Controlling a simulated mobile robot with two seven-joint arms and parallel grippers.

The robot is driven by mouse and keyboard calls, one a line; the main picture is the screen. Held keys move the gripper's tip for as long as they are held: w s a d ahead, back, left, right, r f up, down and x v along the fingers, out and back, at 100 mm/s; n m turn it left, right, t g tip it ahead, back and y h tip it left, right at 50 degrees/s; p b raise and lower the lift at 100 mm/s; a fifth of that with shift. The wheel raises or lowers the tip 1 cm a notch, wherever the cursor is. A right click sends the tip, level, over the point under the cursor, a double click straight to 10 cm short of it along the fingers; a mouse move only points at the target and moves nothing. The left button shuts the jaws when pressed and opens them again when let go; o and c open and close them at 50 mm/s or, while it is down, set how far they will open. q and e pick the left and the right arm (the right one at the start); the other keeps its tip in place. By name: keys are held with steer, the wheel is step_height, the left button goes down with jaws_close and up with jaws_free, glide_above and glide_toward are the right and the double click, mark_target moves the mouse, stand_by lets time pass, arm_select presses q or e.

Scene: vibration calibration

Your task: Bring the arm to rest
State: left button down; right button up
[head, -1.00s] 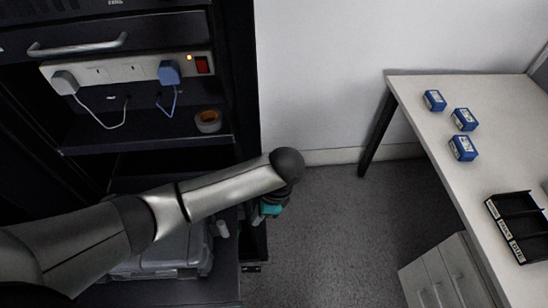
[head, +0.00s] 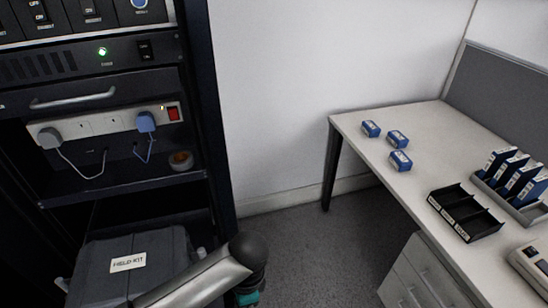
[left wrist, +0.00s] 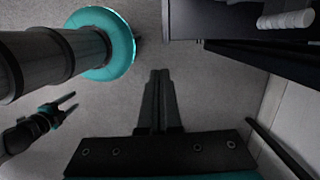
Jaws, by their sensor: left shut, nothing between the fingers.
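My left arm (head: 205,280) comes in at the bottom of the head view, low in front of the rack, with its dark rounded joint uppermost. Its gripper is out of that view. In the left wrist view my left gripper (left wrist: 160,76) has its two black fingers together, with nothing between them, above the grey floor. My right gripper (left wrist: 69,103) shows small at the left of that view, its two thin fingers apart and empty. My column and teal-ringed base also show there.
A black rack (head: 222,150) stands at left, with a power strip (head: 100,124), a tape roll (head: 181,160) and a grey field kit case (head: 165,250). A white desk (head: 350,125) at right holds blue boxes (head: 397,139) and a black tray (head: 465,213). Carpet lies between.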

arm_select(q)
steer(key=s+d+r+n+t+h, duration=0.1)
steer(key=s+d+r+n+h, duration=0.1)
steer(key=s+d+n+h, duration=0.15)
arm_select(e)
steer(key=w, duration=0.5)
arm_select(q)
steer(key=s+a+r+n+t+y, duration=0.1)
steer(key=s+a+r+n+t, duration=0.1)
steer(key=s+a+r+n, duration=0.3)
steer(key=s+a+r+n+t, duration=0.1)
steer(key=a+n, duration=0.3)
steer(key=a, duration=0.3)
step_height(320, 180, down, 26)
steer(key=s+g+b, duration=0.1)
steer(key=s+b, duration=0.2)
steer(key=s+a+f+g+b, duration=0.1)
steer(key=s+a+f, duration=0.1)
steer(key=s+f, duration=1.2)
steer(key=shift+s+a+f+m+y, duration=0.2)
steer(key=shift+a+f+m+y, duration=0.15)
steer(key=shift+a+f+m, duration=0.1)
arm_select(e)
steer(key=f, duration=0.1)
steer(key=s+f, duration=0.1)
steer(key=f, duration=0.1)
steer(key=s+f, duration=0.1)
steer(key=shift+s+a+f, duration=0.1)
steer(key=shift+f, duration=0.15)
